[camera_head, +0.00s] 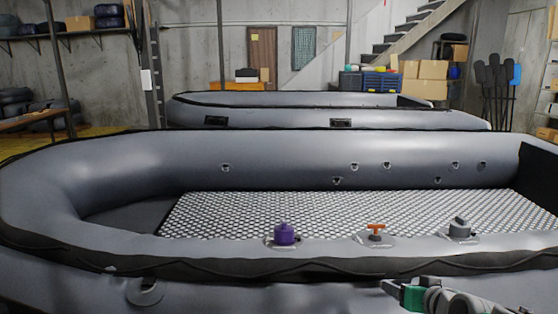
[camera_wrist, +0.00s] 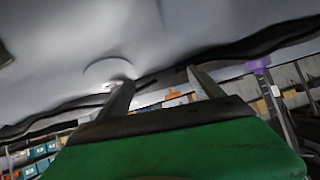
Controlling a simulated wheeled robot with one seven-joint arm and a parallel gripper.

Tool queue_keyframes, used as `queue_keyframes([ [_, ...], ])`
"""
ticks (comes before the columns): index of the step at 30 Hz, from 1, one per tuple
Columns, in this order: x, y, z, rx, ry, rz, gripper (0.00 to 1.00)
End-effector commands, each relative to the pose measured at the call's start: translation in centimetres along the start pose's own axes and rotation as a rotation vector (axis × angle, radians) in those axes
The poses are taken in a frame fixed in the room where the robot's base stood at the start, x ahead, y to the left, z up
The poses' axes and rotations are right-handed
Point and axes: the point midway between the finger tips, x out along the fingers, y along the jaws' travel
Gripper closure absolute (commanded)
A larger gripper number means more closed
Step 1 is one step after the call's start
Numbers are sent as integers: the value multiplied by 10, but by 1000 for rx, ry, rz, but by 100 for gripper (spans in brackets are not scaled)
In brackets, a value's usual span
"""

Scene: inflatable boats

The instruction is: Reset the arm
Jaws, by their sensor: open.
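My gripper (camera_head: 388,287) shows at the bottom right of the head view, in front of the near side of a grey inflatable boat (camera_head: 120,180). Part of my arm runs off the lower edge there. In the wrist view the two fingers of my gripper (camera_wrist: 160,88) stand apart with nothing between them. The boat's grey side (camera_wrist: 60,60) fills the upper part of that view. I cannot tell how close the fingers are to it.
On the boat's near tube stand a purple fitting (camera_head: 284,234), an orange-handled valve (camera_head: 375,232) and a grey fitting (camera_head: 460,228). A second grey boat (camera_head: 270,113) lies behind. Boxes (camera_head: 425,80), oars (camera_head: 495,85) and stairs (camera_head: 405,30) are at the back.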

Motion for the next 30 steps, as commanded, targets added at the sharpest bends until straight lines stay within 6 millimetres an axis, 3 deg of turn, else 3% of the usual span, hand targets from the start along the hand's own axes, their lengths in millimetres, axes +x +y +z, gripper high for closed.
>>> queue_keyframes([
  [5, -2, 10, 47, 75, -155, 31, 24],
  [11, -21, 23, 110, 189, -371, 101, 24],
  [16, -58, 30, 161, 298, -566, 197, 24],
  [20, -98, 14, 190, 343, -725, 275, 24],
  [24, -122, -19, 190, 266, -783, 297, 24],
  [26, -122, -34, 181, 207, -761, 283, 24],
  [30, -118, -87, 150, 33, -682, 182, 24],
])
